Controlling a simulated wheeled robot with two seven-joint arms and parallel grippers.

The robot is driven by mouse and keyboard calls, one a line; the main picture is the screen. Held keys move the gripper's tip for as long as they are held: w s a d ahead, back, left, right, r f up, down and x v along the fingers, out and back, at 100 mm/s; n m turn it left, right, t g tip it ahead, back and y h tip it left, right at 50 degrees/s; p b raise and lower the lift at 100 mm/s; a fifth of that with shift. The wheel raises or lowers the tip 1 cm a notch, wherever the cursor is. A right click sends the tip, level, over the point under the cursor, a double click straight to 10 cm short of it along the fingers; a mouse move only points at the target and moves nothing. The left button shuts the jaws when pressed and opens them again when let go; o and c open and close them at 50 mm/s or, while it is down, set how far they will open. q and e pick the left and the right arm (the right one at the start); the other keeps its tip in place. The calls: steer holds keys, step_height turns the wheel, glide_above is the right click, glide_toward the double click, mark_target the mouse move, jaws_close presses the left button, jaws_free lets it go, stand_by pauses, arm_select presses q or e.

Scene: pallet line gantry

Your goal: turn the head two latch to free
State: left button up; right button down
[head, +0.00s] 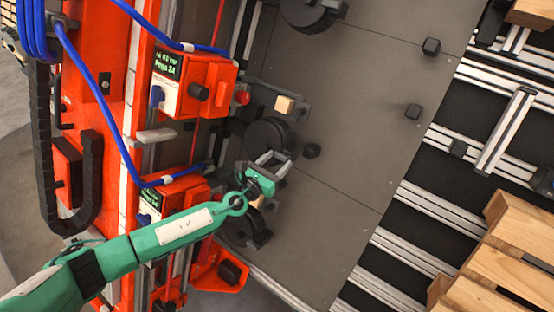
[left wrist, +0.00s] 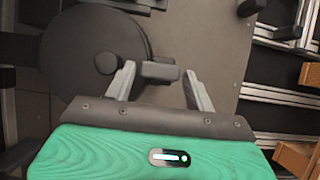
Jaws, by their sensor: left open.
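A dark round disc (head: 265,133), which looks like a latch, is on the grey panel. It shows large in the left wrist view (left wrist: 90,45). No contact is visible. No label shows which latch is head two. My right gripper is not in view.
Similar discs sit above (head: 308,10) and below (head: 242,228). Orange boxes with displays (head: 168,65) and blue hoses (head: 100,100) line the left. Metal rails (head: 420,205) and a wooden pallet (head: 510,265) are at right. The panel's middle is mostly clear.

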arm_select(q)
steer(key=shift+w+d, duration=0.2)
steer(key=shift+w, duration=0.05)
steer(key=c, duration=0.7)
